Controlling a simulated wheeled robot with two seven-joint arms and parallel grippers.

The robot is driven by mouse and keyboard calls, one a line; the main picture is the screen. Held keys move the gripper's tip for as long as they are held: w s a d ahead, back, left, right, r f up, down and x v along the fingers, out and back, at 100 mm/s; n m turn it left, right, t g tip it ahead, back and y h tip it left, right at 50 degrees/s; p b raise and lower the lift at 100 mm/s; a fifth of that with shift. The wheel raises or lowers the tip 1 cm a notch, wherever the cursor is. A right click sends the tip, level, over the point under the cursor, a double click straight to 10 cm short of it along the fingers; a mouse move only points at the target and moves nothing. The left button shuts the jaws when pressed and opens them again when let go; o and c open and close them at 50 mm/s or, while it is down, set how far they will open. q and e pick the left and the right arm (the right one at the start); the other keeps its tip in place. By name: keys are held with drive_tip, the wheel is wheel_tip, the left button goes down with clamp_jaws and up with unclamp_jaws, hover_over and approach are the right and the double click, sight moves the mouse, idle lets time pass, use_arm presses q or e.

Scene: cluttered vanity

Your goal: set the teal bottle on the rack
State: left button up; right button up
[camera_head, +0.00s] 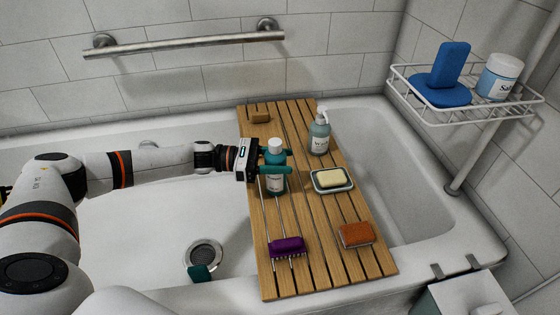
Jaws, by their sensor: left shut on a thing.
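The teal bottle (275,181) has a white cap and is upright over the wooden bath board. My left gripper (277,160), reaching in from the left, is shut on it with its teal-tipped fingers around the upper part. I cannot tell whether the bottle's base touches the board. The white wire rack (470,119) is on the wall at the upper right. It holds a blue object (445,80) in two parts, one upright and one flat, and a white jar with a blue label (498,78). My right gripper is not in view.
The slatted board (325,255) spans the bathtub. A pole stands beside the rack.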

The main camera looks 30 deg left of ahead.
use_arm(q)
drive_tip(key=shift+f, duration=0.1)
drive_tip(key=o, duration=1.1)
drive_tip(key=shift+o, duration=0.2)
drive_tip(key=shift+r, duration=0.25)
drive_tip(key=v, duration=1.2)
drive_tip(key=shift+f, duration=0.15)
